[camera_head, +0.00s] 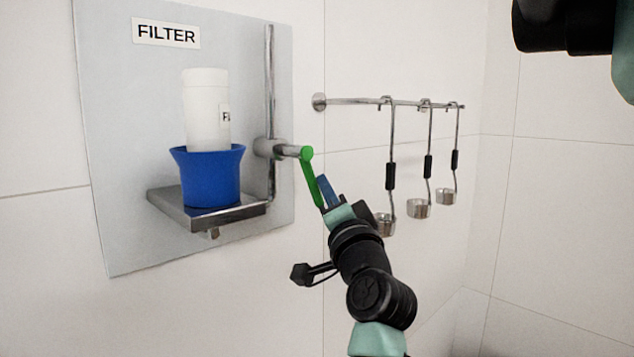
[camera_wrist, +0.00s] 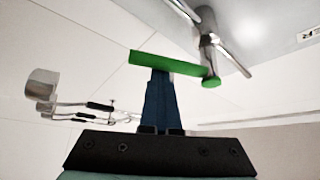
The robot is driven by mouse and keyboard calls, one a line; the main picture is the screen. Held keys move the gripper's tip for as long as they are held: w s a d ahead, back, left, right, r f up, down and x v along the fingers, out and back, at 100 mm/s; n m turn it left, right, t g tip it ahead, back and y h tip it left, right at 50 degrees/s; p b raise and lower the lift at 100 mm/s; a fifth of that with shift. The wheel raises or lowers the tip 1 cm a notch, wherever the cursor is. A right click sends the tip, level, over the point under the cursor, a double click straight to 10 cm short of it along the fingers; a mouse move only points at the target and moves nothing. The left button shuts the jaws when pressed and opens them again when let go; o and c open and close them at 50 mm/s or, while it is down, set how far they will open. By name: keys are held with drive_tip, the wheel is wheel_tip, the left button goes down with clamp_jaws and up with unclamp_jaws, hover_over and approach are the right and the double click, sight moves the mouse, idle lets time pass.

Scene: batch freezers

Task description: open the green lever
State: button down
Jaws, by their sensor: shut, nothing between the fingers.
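The green lever (camera_head: 310,175) hangs down and slightly to the right from a metal valve (camera_head: 284,150) on a vertical pipe beside the filter panel. My gripper (camera_head: 325,190) is at the lever's lower part, just to its right, with blue fingers shut and nothing between them. In the wrist view the green lever (camera_wrist: 165,66) runs across in front of the tips of my blue fingers (camera_wrist: 160,82). The fingers look very close to the lever; I cannot tell whether they touch it.
A white filter bottle (camera_head: 206,110) stands in a blue cup (camera_head: 208,178) on a metal shelf (camera_head: 225,215), left of the lever. Ladles (camera_head: 390,175) hang from a wall rail (camera_head: 370,101) to the right, behind my arm. A FILTER label (camera_head: 166,33) is on the panel.

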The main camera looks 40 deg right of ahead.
drive_tip(key=shift+a+f, duration=0.35)
drive_tip(key=shift+a, duration=0.4)
drive_tip(key=shift+a+f, duration=0.1)
drive_tip(key=shift+a, duration=0.4)
